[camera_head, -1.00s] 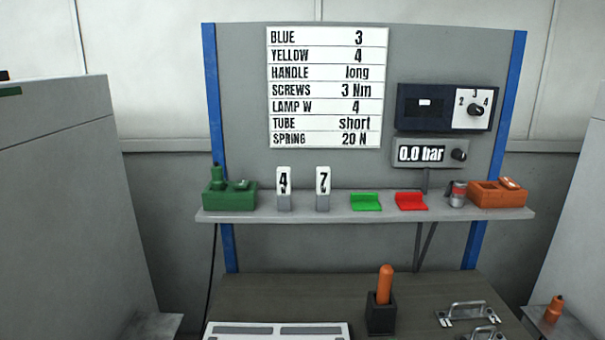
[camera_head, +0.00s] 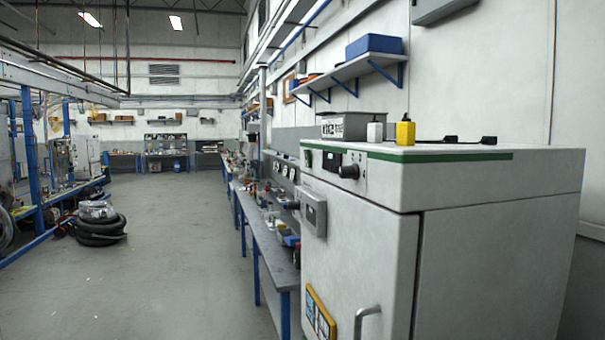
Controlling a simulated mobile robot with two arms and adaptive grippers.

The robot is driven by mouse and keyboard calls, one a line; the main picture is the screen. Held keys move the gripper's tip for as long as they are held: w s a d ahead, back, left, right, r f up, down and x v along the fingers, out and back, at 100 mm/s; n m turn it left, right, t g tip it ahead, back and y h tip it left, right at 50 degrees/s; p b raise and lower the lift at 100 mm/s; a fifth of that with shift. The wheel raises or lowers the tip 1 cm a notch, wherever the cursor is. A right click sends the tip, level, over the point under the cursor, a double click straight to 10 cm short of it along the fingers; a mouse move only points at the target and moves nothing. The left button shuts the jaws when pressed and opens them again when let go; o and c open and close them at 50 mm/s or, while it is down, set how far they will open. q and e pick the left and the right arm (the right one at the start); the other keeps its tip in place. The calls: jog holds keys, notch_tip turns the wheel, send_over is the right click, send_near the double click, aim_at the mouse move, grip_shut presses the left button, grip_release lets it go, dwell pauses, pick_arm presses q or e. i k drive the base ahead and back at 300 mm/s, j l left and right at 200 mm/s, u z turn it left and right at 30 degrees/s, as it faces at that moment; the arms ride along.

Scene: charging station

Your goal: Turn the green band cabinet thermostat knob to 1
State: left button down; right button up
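A white cabinet (camera_head: 500,240) with a green band (camera_head: 440,156) along its top edge stands at the right, seen from its corner. A dark thermostat knob (camera_head: 349,171) sticks out of the upper front panel, beside a small dark display (camera_head: 331,161). The front is seen at a steep angle, so the knob's marks and setting cannot be read. A handle (camera_head: 367,322) shows low on the door. Neither of my grippers is in view.
A white bottle (camera_head: 375,132), a yellow bottle (camera_head: 405,131) and a grey bin (camera_head: 350,126) are on or behind the cabinet top. A long cluttered workbench (camera_head: 262,222) runs beyond. Black coiled hoses (camera_head: 98,230) lie at left. The central floor (camera_head: 180,270) is clear.

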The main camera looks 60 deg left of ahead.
aim_at(353, 172)
jog(key=u, duration=0.4)
jog(key=j+u, duration=0.15)
jog(key=u, duration=0.7)
jog(key=j+u, duration=0.15)
jog(key=u, duration=0.3)
